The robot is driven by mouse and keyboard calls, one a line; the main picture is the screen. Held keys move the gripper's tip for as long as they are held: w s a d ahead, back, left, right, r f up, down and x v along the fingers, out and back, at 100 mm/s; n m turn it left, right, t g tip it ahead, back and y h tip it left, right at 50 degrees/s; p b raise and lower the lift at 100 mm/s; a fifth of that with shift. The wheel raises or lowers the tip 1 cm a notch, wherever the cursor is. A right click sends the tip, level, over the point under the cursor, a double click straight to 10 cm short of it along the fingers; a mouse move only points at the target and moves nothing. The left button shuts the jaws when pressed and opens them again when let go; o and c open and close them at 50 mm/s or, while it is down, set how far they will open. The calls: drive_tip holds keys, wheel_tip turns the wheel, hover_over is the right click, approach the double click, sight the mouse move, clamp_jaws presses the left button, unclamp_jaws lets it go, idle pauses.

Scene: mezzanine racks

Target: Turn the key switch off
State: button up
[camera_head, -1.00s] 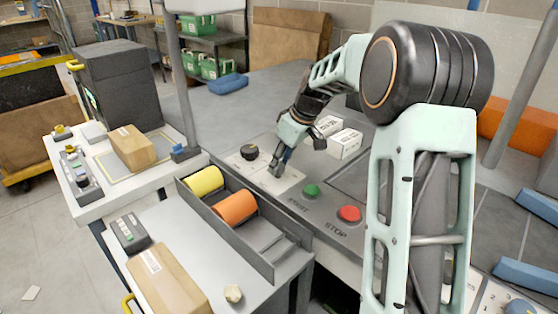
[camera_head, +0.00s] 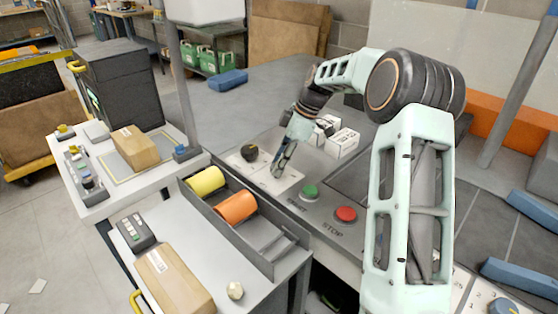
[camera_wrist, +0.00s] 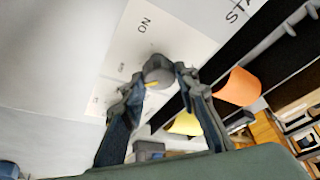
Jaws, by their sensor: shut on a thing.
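The key switch (camera_wrist: 158,70) is a small grey knob with a yellow mark, on a white plate (camera_wrist: 192,42) in the wrist view. "ON" is printed on the plate above it, and a smaller, blurred label lies to its left. My gripper (camera_wrist: 159,76) has one finger on each side of the knob and is shut on it. In the head view my gripper (camera_head: 277,172) points down at the panel, and its fingers hide the switch there.
A black knob (camera_head: 249,152) stands left of my gripper. A green START button (camera_head: 309,191) and red STOP button (camera_head: 346,214) are to the right. A grey tray (camera_head: 265,252) with a yellow roll (camera_head: 205,180) and orange roll (camera_head: 237,206) is in front. White boxes (camera_head: 343,143) stand behind.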

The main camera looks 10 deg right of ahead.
idle(0.4)
drive_tip(key=o, duration=1.1)
drive_tip(key=v, duration=1.2)
